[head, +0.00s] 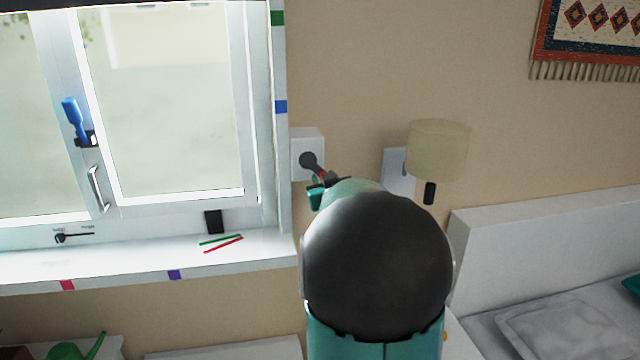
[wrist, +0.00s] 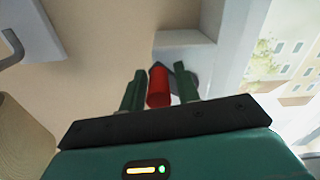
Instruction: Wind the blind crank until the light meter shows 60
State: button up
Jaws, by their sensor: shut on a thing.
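The blind crank is a white wall box (head: 307,140) with a dark round hub (head: 307,160) and a short arm, beside the window's right edge. In the wrist view its red knob (wrist: 158,87) stands between the two green fingers of my gripper (wrist: 160,92), with the white box (wrist: 185,55) behind. My gripper (head: 322,188) is shut on the red knob; my own arm hides much of it in the head view. The crank arm points down and right in the head view. A small black box (head: 213,222) stands on the sill; I cannot tell whether it is the light meter, and no reading shows.
A green and a red stick (head: 222,243) lie on the windowsill (head: 130,262). A wall lamp (head: 438,150) is close to the right of my gripper. The window (head: 170,100) has a blue handle (head: 73,117). A bed (head: 560,325) is at lower right.

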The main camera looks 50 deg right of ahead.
jog(key=n, duration=0.1)
jog(key=r+n, duration=0.1)
jog(key=d, duration=0.1)
jog(key=shift+s+r+n, duration=0.25)
jog(key=shift+r+n, duration=0.1)
jog(key=shift+n, duration=0.05)
jog(key=n, duration=0.1)
jog(key=r+n, duration=0.1)
jog(key=n, duration=0.1)
jog(key=shift+s+d+r+n, duration=0.1)
jog(key=shift+r+n, duration=0.2)
jog(key=n, duration=0.1)
jog(key=r+n, duration=0.1)
jog(key=n, duration=0.1)
jog(key=shift+r, duration=0.15)
jog(key=shift+a+r+n, duration=0.1)
jog(key=shift+r+n, duration=0.1)
jog(key=shift+n, duration=0.45)
jog(key=shift+a+r+n, duration=0.1)
jog(key=shift+r+n, duration=0.1)
jog(key=shift+n, duration=0.45)
jog(key=shift+w+a, duration=0.1)
jog(key=shift+w, duration=0.15)
jog(key=o, duration=0.8)
jog(key=shift+f, duration=0.1)
jog(key=shift+s, duration=0.1)
